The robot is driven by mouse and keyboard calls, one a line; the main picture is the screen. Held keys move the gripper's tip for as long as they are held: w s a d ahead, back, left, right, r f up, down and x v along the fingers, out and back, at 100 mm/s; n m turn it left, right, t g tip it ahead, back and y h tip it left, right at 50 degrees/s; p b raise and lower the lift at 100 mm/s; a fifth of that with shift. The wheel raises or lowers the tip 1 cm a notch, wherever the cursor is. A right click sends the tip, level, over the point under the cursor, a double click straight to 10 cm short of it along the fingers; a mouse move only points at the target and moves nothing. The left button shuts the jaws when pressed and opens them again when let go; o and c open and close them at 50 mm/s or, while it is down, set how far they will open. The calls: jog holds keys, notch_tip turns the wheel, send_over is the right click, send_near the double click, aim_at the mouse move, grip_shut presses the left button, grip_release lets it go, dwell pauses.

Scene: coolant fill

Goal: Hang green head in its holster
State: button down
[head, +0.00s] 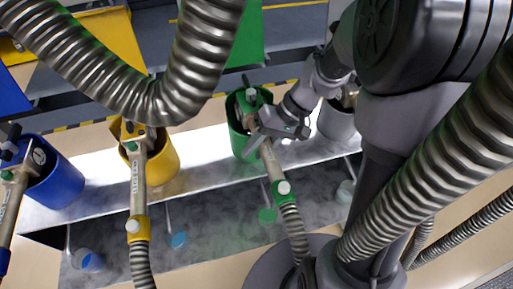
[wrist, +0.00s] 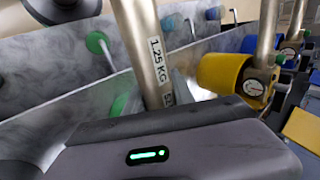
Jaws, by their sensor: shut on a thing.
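The green head (head: 269,160) is a metal tube with a green collar (head: 282,188) at its hose end and a green part at its top. My gripper (head: 263,137) is shut on the tube. In the wrist view the tube (wrist: 143,45), marked 1.25 KG, rises from between the jaws (wrist: 170,98). The green holster (head: 238,142) is a round cup just left of and behind my gripper. The head's top end lies over the cup's mouth in the head view. I cannot tell whether it is seated, as the head and gripper cover part of the cup.
The yellow holster (head: 164,166) with its yellow head (head: 138,190) stands left. The blue holster (head: 59,183) is further left, and a grey holster (head: 336,122) is right, partly behind my arm. Thick ribbed hoses (head: 205,50) cross the upper left and right.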

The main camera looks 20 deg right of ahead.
jog(key=c, duration=1)
grip_release()
jog(key=shift+o, duration=0.2)
jog(key=p+v, duration=0.6)
jog(key=v, duration=1.1)
jog(key=shift+r, duration=0.2)
jog(key=shift+d, duration=0.1)
